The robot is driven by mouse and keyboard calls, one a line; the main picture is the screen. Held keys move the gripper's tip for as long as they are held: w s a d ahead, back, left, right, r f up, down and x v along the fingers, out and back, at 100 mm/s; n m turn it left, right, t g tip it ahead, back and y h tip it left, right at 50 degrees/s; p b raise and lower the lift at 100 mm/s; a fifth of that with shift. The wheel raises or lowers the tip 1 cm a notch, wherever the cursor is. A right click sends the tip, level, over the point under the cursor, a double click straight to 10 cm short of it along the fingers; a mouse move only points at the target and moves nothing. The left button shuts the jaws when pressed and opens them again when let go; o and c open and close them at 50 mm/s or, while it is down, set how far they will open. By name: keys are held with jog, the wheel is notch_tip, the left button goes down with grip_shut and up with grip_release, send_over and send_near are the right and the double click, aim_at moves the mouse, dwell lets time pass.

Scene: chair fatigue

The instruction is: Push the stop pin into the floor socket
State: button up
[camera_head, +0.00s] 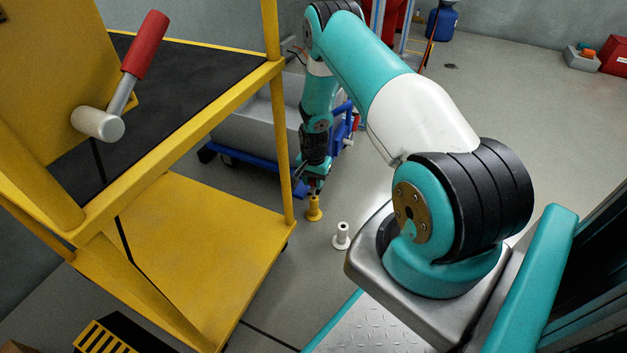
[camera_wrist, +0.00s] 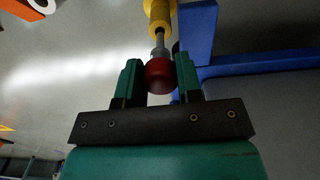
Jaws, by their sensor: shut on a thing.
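My gripper (camera_wrist: 158,82) is shut on the stop pin, its fingers on either side of the red knob (camera_wrist: 158,77). The pin's grey shaft (camera_wrist: 159,47) runs from the knob towards a yellow floor socket (camera_wrist: 157,12). I cannot tell whether the shaft's tip is inside it. In the head view my gripper (camera_head: 316,184) points down just above the yellow socket (camera_head: 314,208), which has a flared base on the floor. The pin is mostly hidden there by my gripper.
A white floor socket (camera_head: 341,237) stands nearby to the right. Behind my gripper is a grey bin (camera_head: 255,130) on a blue wheeled frame (camera_wrist: 197,30).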

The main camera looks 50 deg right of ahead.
aim_at(314, 188)
jog(key=shift+f+b, duration=1.1)
jog(key=shift+f, duration=0.65)
jog(key=o, duration=1)
jog(key=shift+c, duration=0.2)
jog(key=shift+r, duration=0.1)
notch_tip(314, 188, up, 17)
jog(key=p, duration=0.8)
jog(key=shift+a+r, duration=0.1)
